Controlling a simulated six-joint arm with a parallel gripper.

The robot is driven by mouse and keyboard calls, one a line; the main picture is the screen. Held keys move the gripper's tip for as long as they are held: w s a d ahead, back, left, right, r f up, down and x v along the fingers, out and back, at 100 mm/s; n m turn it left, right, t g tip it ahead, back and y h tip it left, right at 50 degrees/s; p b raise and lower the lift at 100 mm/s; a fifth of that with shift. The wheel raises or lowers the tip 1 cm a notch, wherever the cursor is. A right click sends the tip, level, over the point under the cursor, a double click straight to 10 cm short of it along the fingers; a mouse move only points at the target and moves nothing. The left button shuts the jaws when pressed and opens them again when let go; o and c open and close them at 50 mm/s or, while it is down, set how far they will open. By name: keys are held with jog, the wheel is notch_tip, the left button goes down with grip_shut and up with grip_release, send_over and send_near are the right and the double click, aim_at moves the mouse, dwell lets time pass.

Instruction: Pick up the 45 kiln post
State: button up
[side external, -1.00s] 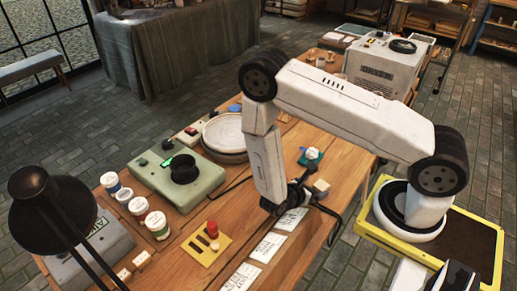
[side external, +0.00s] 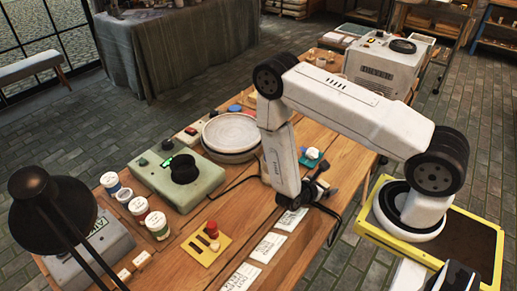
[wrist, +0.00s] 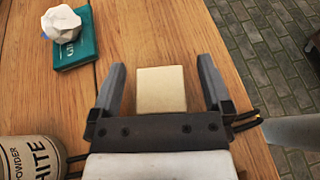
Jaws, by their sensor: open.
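A pale cream square block (wrist: 161,92), which may be the 45 kiln post, stands on the wooden table in the wrist view. No number shows on it. My gripper (wrist: 161,68) is open, with one finger on each side of the block and a gap on both sides. The fingers do not appear to touch it. In the side view my gripper (side external: 316,188) is low near the table's right edge, and it mostly hides the block there.
A teal box with a white lump on top (wrist: 68,40) lies left of the block. A jar marked WHITE (wrist: 30,158) is close on the lower left. The table's edge is to the right. Paper cards (side external: 268,247) lie at the front.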

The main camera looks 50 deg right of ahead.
aim_at(324, 183)
jog(key=shift+d+f, duration=0.1)
jog(key=shift+d, duration=0.15)
dwell(0.3)
grip_shut()
dwell(0.4)
jog(key=shift+r, duration=5)
